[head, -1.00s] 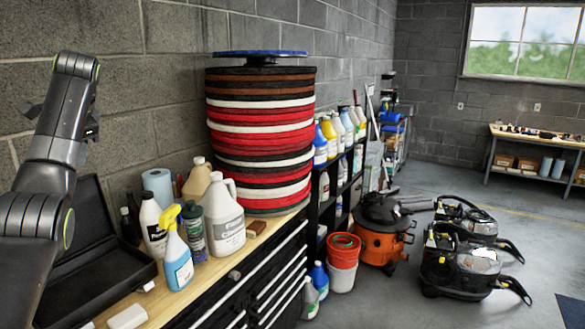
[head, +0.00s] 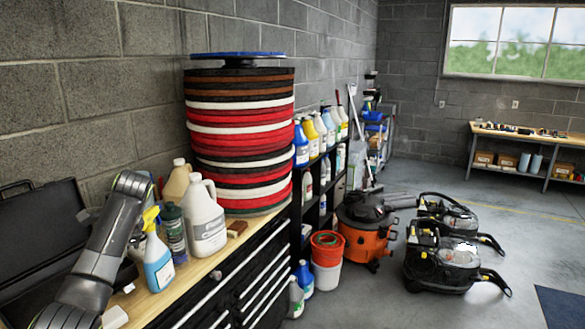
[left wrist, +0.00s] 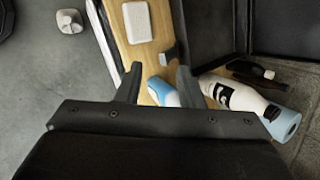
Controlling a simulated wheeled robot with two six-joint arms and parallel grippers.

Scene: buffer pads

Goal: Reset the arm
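My left arm (head: 105,245) rises from the lower left in the head view and bends in front of the workbench. Its gripper cannot be made out there. In the left wrist view my left gripper (left wrist: 158,80) has its two fingers apart, with no object clearly held. The bench top and the blue-and-white spray bottle (left wrist: 163,92) show beyond the gap. My right gripper is in neither view.
The spray bottle (head: 157,255), a white jug (head: 206,220) and other bottles crowd the wooden bench (head: 215,262). An open black case (head: 40,235) lies at left. A tall pad stack (head: 240,140) stands behind.

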